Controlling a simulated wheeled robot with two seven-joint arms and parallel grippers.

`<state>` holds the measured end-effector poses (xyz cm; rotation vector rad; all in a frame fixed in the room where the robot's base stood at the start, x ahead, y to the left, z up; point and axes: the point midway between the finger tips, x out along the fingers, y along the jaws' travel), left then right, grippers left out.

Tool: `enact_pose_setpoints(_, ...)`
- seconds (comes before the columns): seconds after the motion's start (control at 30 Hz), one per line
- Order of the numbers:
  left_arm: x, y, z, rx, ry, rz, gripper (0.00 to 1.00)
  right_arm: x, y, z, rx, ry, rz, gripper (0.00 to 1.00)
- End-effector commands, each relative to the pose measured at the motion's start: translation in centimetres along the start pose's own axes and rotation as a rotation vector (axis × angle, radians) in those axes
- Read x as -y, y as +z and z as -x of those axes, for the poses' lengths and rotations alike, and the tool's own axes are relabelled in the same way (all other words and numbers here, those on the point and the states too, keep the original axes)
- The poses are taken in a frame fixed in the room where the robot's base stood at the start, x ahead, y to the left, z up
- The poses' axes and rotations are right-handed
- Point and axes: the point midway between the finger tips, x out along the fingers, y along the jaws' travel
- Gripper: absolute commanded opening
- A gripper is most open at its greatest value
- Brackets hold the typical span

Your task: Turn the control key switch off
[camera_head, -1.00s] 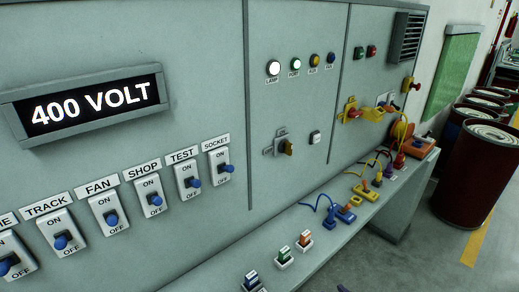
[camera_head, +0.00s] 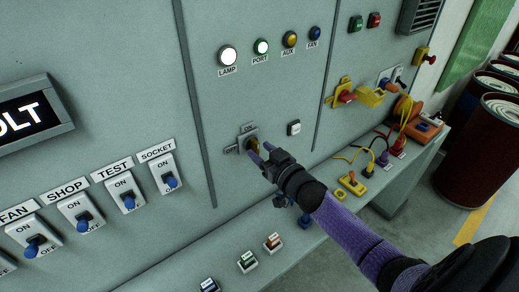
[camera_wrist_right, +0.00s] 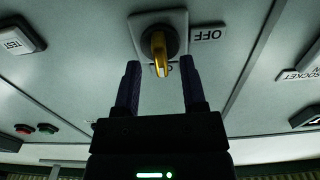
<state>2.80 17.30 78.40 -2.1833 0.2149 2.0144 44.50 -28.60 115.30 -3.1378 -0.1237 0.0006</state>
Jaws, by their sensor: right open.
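The control key switch (camera_head: 251,142) is a yellow key handle on a grey square plate on the panel, with small labels above and to its left. In the right wrist view the yellow key (camera_wrist_right: 159,48) shows upside down, with an OFF label (camera_wrist_right: 207,34) beside the plate. The key's handle points towards the other label, which is partly hidden behind it. My right gripper (camera_head: 258,153) is open at the switch. In the right wrist view its fingertips (camera_wrist_right: 160,66) lie either side of the handle, with gaps on both sides. My left gripper is out of view.
A small white button (camera_head: 294,128) is right of the switch. Lit lamps, including LAMP (camera_head: 228,56), are above. Blue toggle switches such as SOCKET (camera_head: 162,172) are to the left. A ledge with plugs and cables (camera_head: 352,184) runs below.

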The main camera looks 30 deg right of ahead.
Motion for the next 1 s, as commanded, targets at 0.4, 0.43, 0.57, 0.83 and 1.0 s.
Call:
enact_pose_setpoints(0.4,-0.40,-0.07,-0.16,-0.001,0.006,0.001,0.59,0.02,-0.01,-1.18,0.001,0.000,0.000,0.47)
enact_pose_setpoints(0.43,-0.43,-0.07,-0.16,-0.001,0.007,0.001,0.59,0.02,-0.01,-1.17,0.001,0.000,0.000,0.41)
enact_pose_setpoints(0.57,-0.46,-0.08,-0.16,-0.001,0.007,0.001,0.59,0.02,-0.01,-1.16,0.001,0.000,0.000,0.13)
enact_pose_setpoints(0.83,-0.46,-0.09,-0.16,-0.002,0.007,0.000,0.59,0.03,0.01,-1.15,0.001,0.000,0.000,0.00)
enact_pose_setpoints(1.0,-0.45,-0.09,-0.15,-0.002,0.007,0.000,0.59,0.04,0.02,-1.14,0.001,0.000,0.012,0.00)
